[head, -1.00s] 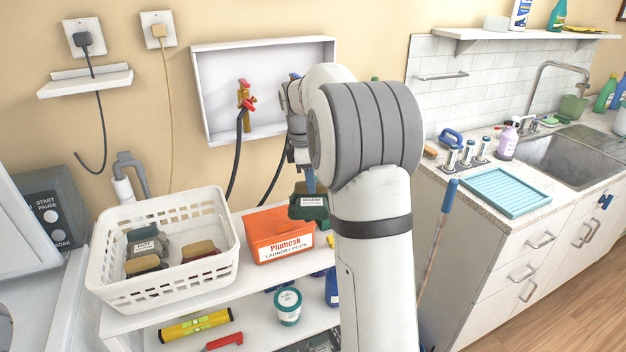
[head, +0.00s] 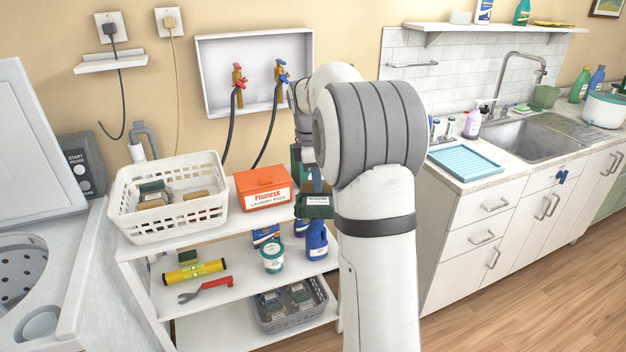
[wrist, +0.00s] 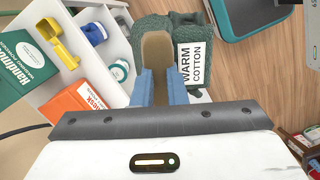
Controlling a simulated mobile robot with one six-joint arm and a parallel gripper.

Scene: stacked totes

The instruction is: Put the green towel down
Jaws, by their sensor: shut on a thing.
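The green towel (wrist: 178,28) is a dark green bundle with a tan strip (wrist: 156,50) and a white label reading "WARM COTTON". In the wrist view the blue fingers of my gripper (wrist: 160,82) are shut on the tan strip. In the head view the towel (head: 314,207) hangs just left of my arm, in front of the right end of the shelf unit (head: 225,225). My gripper is mostly hidden there, with only a little blue showing above the towel. The wrist view shows wooden floor beyond the towel.
A white basket (head: 125,205) with several bundles and an orange laundry-pods box (head: 262,190) stand on the top shelf. A grey basket (head: 290,322) with bundles is on the bottom shelf. A teal tray (head: 466,162) lies on the counter at right.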

